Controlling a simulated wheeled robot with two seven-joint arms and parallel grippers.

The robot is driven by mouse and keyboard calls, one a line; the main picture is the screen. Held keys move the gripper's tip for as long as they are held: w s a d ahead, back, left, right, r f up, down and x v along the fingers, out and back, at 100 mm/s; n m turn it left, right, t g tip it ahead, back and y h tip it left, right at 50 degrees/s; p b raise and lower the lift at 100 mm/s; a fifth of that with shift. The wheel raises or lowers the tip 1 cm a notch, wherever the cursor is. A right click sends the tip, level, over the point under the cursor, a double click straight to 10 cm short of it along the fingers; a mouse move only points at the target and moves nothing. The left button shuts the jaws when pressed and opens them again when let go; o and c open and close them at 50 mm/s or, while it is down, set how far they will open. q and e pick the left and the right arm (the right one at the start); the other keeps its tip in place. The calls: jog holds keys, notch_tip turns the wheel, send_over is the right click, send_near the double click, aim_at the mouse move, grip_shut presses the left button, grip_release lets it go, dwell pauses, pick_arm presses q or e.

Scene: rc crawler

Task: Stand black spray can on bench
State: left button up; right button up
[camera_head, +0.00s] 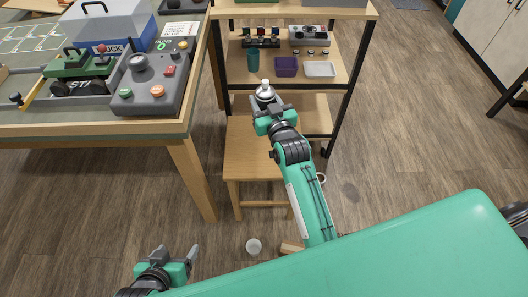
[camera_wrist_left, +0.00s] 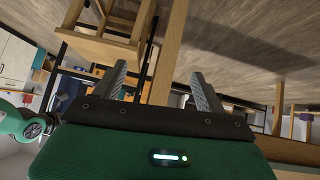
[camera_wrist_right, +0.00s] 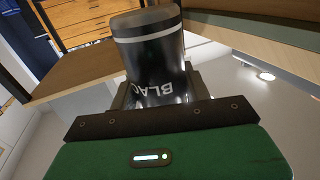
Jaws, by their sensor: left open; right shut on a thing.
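The black spray can (camera_wrist_right: 152,60) is between the fingers of my right gripper (camera_head: 268,108), which is shut on it. In the right wrist view it is black with pale bands and part of the lettering "BLAC". In the head view, only its silver-white top (camera_head: 265,89) shows clearly above the gripper; the arm hides most of the body. The can is in front of the shelf, above the wooden stool. The bench (camera_head: 110,132) is at left, apart from the can. My left gripper (camera_head: 179,252) is open and empty, low at the lower left.
The bench holds a grey control box (camera_head: 152,82), a green crawler (camera_head: 80,70) and a blue-and-grey case (camera_head: 108,27). A wooden stool (camera_head: 245,150) stands below. A white cup (camera_head: 254,246) is on the floor.

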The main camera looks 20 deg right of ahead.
jog(key=shift+w+f, duration=0.25)
jog(key=shift+f, duration=0.15)
jog(key=shift+w+f+b, duration=0.1)
jog(key=shift+f+b, duration=0.15)
jog(key=shift+b, duration=0.05)
pick_arm(q)
jog(key=w+d+r+t+h+b, duration=0.1)
jog(key=d+r+t+h+b, duration=0.1)
jog(key=d+t+h+b, duration=0.3)
pick_arm(e)
notch_tip(320, 180, down, 20)
jog(key=shift+r, duration=0.25)
pick_arm(q)
jog(key=w+r+t+y, duration=0.1)
jog(key=w+r+t, duration=0.3)
jog(key=r, duration=0.5)
jog(key=shift+a+t+y, duration=0.3)
jog(key=shift+a+t, duration=0.15)
jog(key=shift+t, duration=0.25)
pick_arm(e)
jog(key=shift+f, duration=0.1)
pick_arm(q)
jog(key=shift+w+r, duration=0.1)
jog(key=shift+r, duration=0.05)
pick_arm(e)
jog(key=o, duration=1.1)
